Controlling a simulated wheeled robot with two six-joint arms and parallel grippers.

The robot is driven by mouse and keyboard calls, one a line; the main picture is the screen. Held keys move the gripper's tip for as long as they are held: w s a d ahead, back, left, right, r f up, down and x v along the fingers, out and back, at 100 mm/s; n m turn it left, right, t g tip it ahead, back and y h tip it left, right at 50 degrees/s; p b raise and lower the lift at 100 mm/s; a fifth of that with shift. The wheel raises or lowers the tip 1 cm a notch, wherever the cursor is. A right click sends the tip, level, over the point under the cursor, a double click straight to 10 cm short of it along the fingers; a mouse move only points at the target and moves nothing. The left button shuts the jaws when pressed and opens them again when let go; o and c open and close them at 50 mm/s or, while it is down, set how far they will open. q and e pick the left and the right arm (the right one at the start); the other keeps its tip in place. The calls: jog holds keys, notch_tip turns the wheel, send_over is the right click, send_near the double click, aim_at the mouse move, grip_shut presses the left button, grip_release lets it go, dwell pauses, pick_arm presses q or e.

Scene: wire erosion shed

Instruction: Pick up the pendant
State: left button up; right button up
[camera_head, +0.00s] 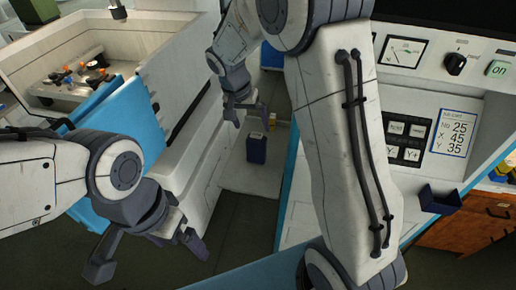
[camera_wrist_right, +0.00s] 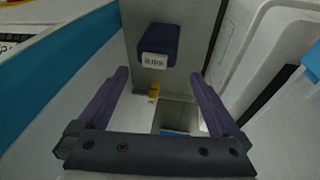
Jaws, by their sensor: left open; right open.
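A small dark blue box (camera_head: 257,149) stands in the narrow gap between the two machines. In the right wrist view a dark blue box (camera_wrist_right: 160,40) with a white label shows just beyond the fingertips. A small yellow thing (camera_head: 272,120) is by the box; a yellow thing (camera_wrist_right: 154,92) also shows in the wrist view, between the fingers. I cannot tell for sure which of these is the pendant. My right gripper (camera_head: 248,112) is open and empty, above the box in the head view; its fingers (camera_wrist_right: 159,75) are spread. My left gripper (camera_head: 150,257) is open and empty, at lower left.
A control console with buttons (camera_head: 404,138) and an empty dark blue holder (camera_head: 440,199) stands at right. A white machine with an open work tank (camera_head: 70,85) and a blue door (camera_head: 115,130) is at left. The gap between them is narrow. An orange-brown cabinet (camera_head: 465,225) is at far right.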

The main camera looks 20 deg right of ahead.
aim_at(255, 134)
jog(key=p+x, duration=0.1)
jog(key=x, duration=0.1)
jog(key=s+p+x, duration=0.1)
jog(key=x, duration=0.1)
jog(key=shift+f, duration=0.1)
jog(key=shift+w+d+f, duration=0.15)
jog(key=shift+f, duration=0.5)
grip_shut()
